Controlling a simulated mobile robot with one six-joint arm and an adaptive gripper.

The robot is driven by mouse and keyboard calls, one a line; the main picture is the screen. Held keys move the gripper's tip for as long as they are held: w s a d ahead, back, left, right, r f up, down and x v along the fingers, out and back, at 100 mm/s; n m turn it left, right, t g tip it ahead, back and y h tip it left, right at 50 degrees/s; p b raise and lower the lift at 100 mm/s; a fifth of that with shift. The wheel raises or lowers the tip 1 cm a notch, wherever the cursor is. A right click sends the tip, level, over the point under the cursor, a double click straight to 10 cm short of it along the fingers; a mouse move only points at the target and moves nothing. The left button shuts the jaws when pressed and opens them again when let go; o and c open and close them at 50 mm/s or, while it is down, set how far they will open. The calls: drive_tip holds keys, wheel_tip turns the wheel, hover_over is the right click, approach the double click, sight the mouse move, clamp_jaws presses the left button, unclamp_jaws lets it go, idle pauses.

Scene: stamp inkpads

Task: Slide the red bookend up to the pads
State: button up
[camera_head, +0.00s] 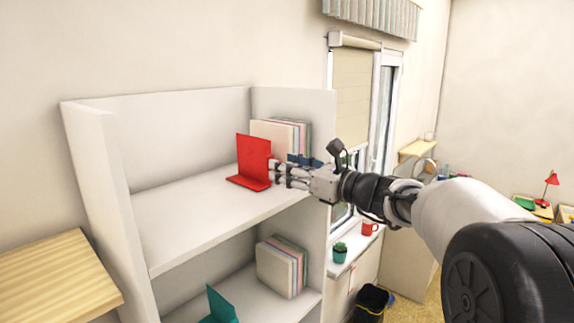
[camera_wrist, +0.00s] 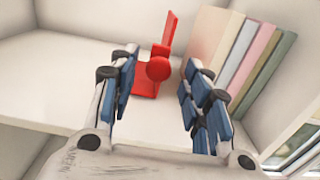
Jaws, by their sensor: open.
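The red bookend (camera_head: 253,158) stands upright on the upper shelf, left of the row of pads (camera_head: 292,133). In the wrist view the bookend (camera_wrist: 147,87) shows its upright plate, its flat base and a round knob facing me. The pads (camera_wrist: 232,52), in pale cream, pink and green, lean together against the shelf's right side. A strip of bare shelf shows between the bookend and the nearest pad. My gripper (camera_head: 278,173) is open at the bookend's front; in the wrist view its fingers (camera_wrist: 161,64) lie either side of the knob. Contact cannot be told.
The white upper shelf (camera_head: 190,220) is clear to the left of the bookend. The lower shelf holds more pads (camera_head: 282,265) and a green bookend (camera_head: 220,306). The shelf's right side wall (camera_head: 318,130) stands close beside my gripper. A wooden surface (camera_head: 55,285) is at lower left.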

drive_tip(key=shift+w+a, duration=0.25)
drive_tip(key=shift+a, duration=0.25)
drive_tip(key=shift+s+d, duration=0.1)
drive_tip(key=shift+d, duration=0.05)
drive_tip(key=shift+c, duration=1.2)
clamp_jaws()
